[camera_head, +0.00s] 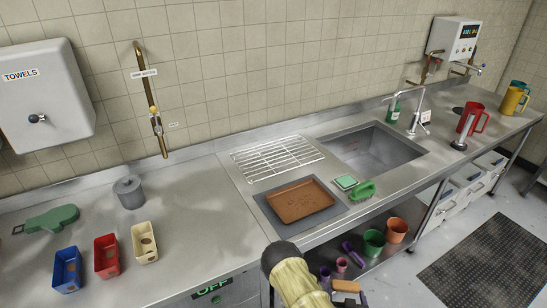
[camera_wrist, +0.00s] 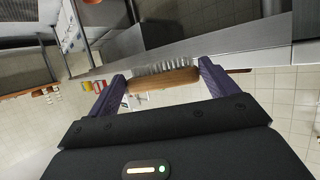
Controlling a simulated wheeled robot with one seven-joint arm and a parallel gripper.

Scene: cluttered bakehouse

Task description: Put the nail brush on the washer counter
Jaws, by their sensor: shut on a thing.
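The nail brush has a tan wooden back and pale bristles. In the wrist view the nail brush (camera_wrist: 165,78) lies crosswise between the two purple fingers of my gripper (camera_wrist: 164,80), which is shut on its ends. In the head view the brush (camera_head: 345,286) and my gripper (camera_head: 343,290) show at the bottom, in front of the counter's front edge. The long steel counter (camera_head: 195,215) runs along the wall. Its left part stands above a front panel with a green "OFF" display (camera_head: 212,288). I cannot tell exactly which part is the washer counter.
The left part holds blue (camera_head: 67,270), red (camera_head: 106,257) and cream (camera_head: 144,242) bins, a grey pot (camera_head: 129,192) and a green tool (camera_head: 52,219). A brown tray (camera_head: 300,201), rack (camera_head: 277,157) and sink (camera_head: 375,150) lie rightward. Bare steel shows behind the bins.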

